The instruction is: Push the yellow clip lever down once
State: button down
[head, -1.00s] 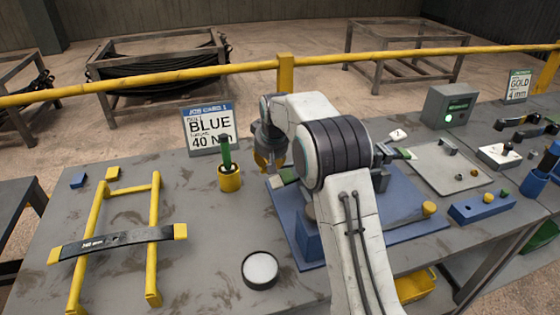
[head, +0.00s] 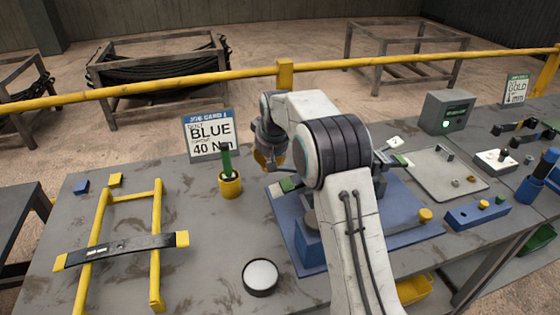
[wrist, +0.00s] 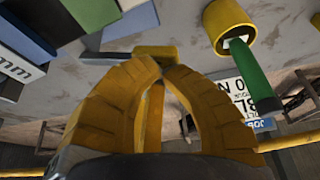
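My gripper (wrist: 160,66) has yellow ribbed fingers, and their tips are together. A small yellow block (wrist: 158,51) shows just beyond the fingertips in the wrist view. It may be the clip lever; I cannot tell whether the tips touch it. In the head view, my gripper (head: 266,162) hangs at the back left of the blue base plate (head: 284,222), right of the yellow cup. My arm covers much of the fixture on that plate, so no clip lever is clearly seen there.
A yellow cup (head: 230,187) holding a green-handled tool stands close left of my gripper, before the BLUE job card (head: 209,135). A yellow frame with a dark leaf spring (head: 120,247) lies left. A round pale-topped dish (head: 261,277) sits in front. A grey box (head: 446,113) stands back right.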

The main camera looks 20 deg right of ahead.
jog(key=shift+a+r+p, duration=0.1)
jog(key=shift+r+p, duration=1.95)
jog(key=shift+r, duration=0.7)
jog(key=shift+s+r, duration=0.15)
jog(key=shift+r, duration=0.05)
jog(key=s+r, duration=0.4)
jog(key=s, duration=0.5)
jog(key=s+r, duration=0.5)
jog(key=s, duration=0.4)
jog(key=s+f, duration=0.2)
jog(key=s, duration=0.9)
jog(key=s+f, duration=0.2)
jog(key=s, duration=0.9)
jog(key=shift+s, duration=0.25)
